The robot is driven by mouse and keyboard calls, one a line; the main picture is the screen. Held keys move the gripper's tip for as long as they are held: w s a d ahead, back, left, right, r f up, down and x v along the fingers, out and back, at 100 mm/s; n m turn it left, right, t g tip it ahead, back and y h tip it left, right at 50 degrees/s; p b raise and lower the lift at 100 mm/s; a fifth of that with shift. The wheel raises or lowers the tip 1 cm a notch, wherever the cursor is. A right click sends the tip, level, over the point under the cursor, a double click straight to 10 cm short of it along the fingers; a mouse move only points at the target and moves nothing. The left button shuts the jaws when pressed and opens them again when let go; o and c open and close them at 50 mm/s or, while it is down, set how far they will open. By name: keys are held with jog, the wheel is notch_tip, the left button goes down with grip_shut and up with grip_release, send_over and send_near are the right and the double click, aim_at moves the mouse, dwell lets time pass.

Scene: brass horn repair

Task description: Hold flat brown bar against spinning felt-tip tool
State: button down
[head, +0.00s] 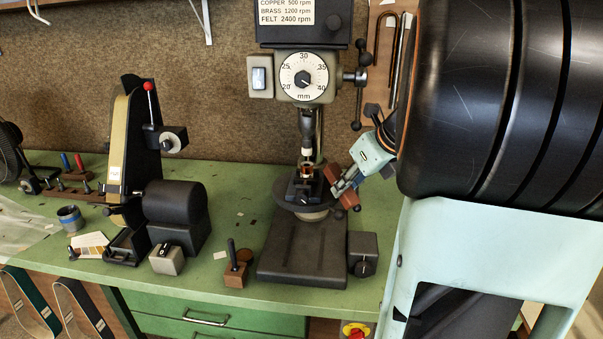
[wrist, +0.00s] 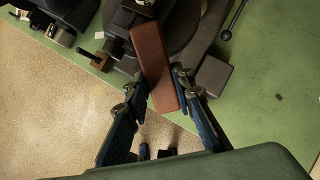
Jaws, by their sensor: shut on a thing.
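The flat brown bar (head: 333,174) is in my gripper (head: 343,187), at the right side of the drill press (head: 304,78). In the wrist view the bar (wrist: 150,50) lies lengthwise between the two fingers of my gripper (wrist: 163,78), which is shut on it. Its far end reaches over the round press table. The tool with a pale tip (head: 307,152) hangs under the chuck, above a small vise (head: 304,190) holding a copper-coloured piece (head: 307,170). The bar's end is just right of the vise; I cannot tell whether it touches anything, or whether the tool spins.
A belt grinder (head: 128,150) with a dark motor (head: 176,208) stands left on the green bench (head: 222,255). A small wooden block with a dark handle (head: 236,275) stands left of the press base (head: 301,260). A grey box (head: 362,245) is right of the base.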

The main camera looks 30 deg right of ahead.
aim_at(334, 167)
jog(key=w, duration=0.1)
jog(key=w+p, duration=0.2)
jog(key=w, duration=0.1)
jog(key=shift+a+r, duration=0.15)
jog(key=shift+a, duration=0.2)
jog(key=shift+w+a+p, duration=0.1)
jog(key=shift+w+p, duration=0.45)
jog(key=shift+w, duration=0.55)
jog(key=shift+w+a+p, duration=0.1)
jog(key=shift+w+p, duration=0.5)
jog(key=shift+w, duration=0.1)
dwell(0.5)
jog(key=shift+s, duration=0.1)
jog(key=shift+s+d+b, duration=0.1)
jog(key=shift+s+d, duration=0.1)
jog(key=shift+s, duration=0.95)
jog(key=shift+s+d+b, duration=0.15)
jog(key=shift+s, duration=1)
jog(key=shift+s+d+b, duration=0.1)
jog(key=shift+s+d, duration=0.1)
jog(key=shift+s, duration=0.95)
